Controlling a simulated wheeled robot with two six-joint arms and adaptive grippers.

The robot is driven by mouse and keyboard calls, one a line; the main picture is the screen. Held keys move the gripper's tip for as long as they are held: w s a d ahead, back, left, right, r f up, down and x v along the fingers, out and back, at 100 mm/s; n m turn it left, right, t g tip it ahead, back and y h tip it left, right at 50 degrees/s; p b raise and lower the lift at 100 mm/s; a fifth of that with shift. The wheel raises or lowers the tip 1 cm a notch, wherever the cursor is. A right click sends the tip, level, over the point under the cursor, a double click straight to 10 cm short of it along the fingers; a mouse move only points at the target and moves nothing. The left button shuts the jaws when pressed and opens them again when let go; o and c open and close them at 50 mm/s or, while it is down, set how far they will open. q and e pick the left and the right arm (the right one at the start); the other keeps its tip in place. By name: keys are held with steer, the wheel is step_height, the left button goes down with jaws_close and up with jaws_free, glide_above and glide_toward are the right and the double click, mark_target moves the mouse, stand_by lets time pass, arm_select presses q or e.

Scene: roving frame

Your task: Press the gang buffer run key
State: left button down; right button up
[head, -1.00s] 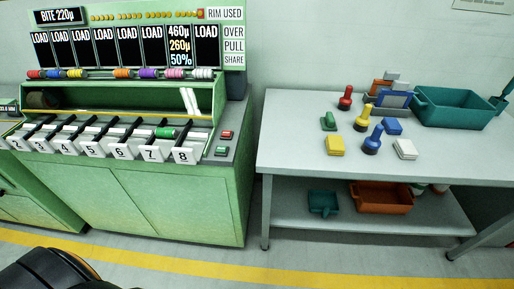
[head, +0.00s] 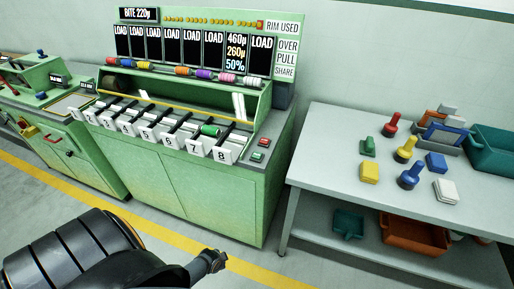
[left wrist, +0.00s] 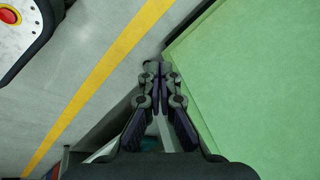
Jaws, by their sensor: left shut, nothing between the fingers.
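The green machine (head: 200,190) has a row of numbered levers and a display board (head: 190,45). On its right-hand ledge are two small keys, a red one (head: 265,142) and a green one (head: 257,156) in front of it. Their markings are too small to read. My left gripper (head: 216,259) is low in front of the machine, over the floor, well apart from the keys. In the left wrist view my left gripper (left wrist: 155,68) is shut and empty, with a green panel to its right. My right gripper is not in view.
A grey table (head: 330,150) stands right of the machine, with colored stamp-like pieces, blocks and a teal bin (head: 492,150). Its lower shelf holds an orange bin (head: 415,235). Another green cabinet (head: 85,160) stands to the left. The striped floor in front is clear.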

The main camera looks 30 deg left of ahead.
arm_select(q)
steer(key=w+r+m+t+p, duration=0.1)
steer(key=w+r+m+p, duration=0.2)
steer(key=w+r, duration=0.5)
steer(key=w+r+m+t+h+p, duration=0.1)
steer(key=w+r+m+p, duration=0.3)
steer(key=r, duration=1.5)
steer(key=w+r+m+t+p, duration=0.2)
steer(key=w+r+m, duration=0.5)
steer(key=w+r, duration=0.5)
step_height(320, 180, up, 2)
steer(key=shift+d+h+p, duration=0.15)
steer(key=shift+h+p, duration=0.15)
steer(key=shift+p, duration=0.6)
steer(key=w+a+r+m+t+p, duration=0.1)
steer(key=w+a+r+m, duration=0.1)
steer(key=w+r+m, duration=0.4)
step_height(320, 180, up, 4)
steer(key=shift+a+r+m+t+h, duration=0.15)
steer(key=shift+a+m+t+h, duration=0.2)
steer(key=shift+m, duration=0.65)
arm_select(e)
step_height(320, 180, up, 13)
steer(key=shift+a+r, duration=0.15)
